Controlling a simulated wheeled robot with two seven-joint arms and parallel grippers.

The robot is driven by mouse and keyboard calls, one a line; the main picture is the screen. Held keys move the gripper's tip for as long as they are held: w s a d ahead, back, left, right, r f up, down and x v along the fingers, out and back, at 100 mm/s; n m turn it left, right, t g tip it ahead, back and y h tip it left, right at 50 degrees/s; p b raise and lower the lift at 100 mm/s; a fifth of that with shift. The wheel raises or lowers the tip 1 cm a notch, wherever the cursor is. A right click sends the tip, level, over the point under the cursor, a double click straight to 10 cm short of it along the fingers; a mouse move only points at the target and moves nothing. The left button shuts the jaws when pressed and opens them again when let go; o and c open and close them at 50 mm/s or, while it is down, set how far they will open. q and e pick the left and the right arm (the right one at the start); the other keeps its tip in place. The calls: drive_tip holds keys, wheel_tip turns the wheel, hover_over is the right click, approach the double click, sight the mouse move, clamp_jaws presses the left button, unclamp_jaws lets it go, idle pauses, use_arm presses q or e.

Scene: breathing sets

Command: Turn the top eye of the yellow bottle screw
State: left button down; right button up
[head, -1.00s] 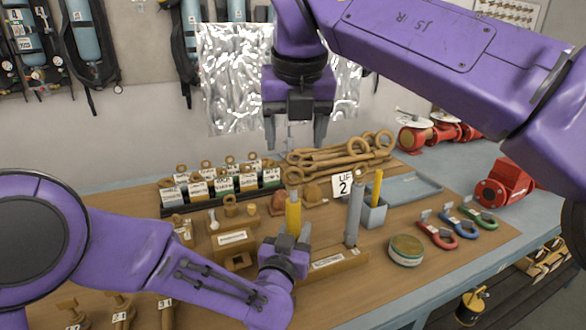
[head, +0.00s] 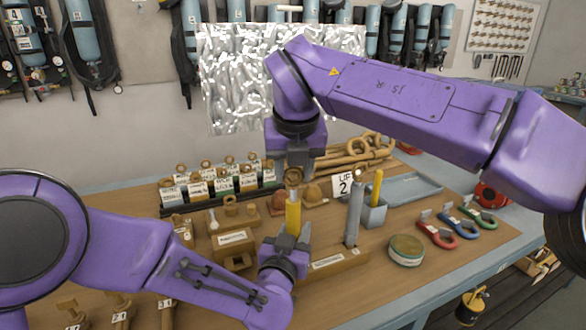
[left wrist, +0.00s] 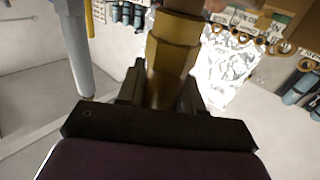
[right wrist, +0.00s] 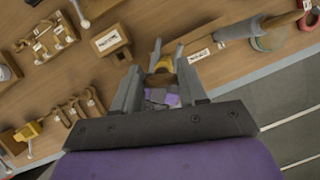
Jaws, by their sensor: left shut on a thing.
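A grey bottle screw (head: 354,212) stands just right. A sign marked 2 (head: 342,186), a grey holder (head: 371,214), a round tin (head: 406,250) and coloured shackles (head: 437,236) lie around. Labelled small parts (head: 222,180) stand behind left. Large brown eye rods lie behind.

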drive_tip(key=n+y, duration=0.1)
drive_tip(key=n, duration=0.2)
drive_tip(key=shift+n, duration=0.3)
drive_tip(key=o, duration=1.1)
drive_tip(key=shift+c, duration=0.2)
drive_tip(key=shift+r, duration=0.1)
use_arm(q)
drive_tip(key=c, duration=0.7)
unclamp_jaws()
use_arm(e)
drive_tip(key=v, duration=1.1)
drive_tip(key=shift+d+r, duration=0.2)
drive_tip(key=shift+r, duration=0.2)
use_arm(q)
drive_tip(key=shift+o, duration=0.2)
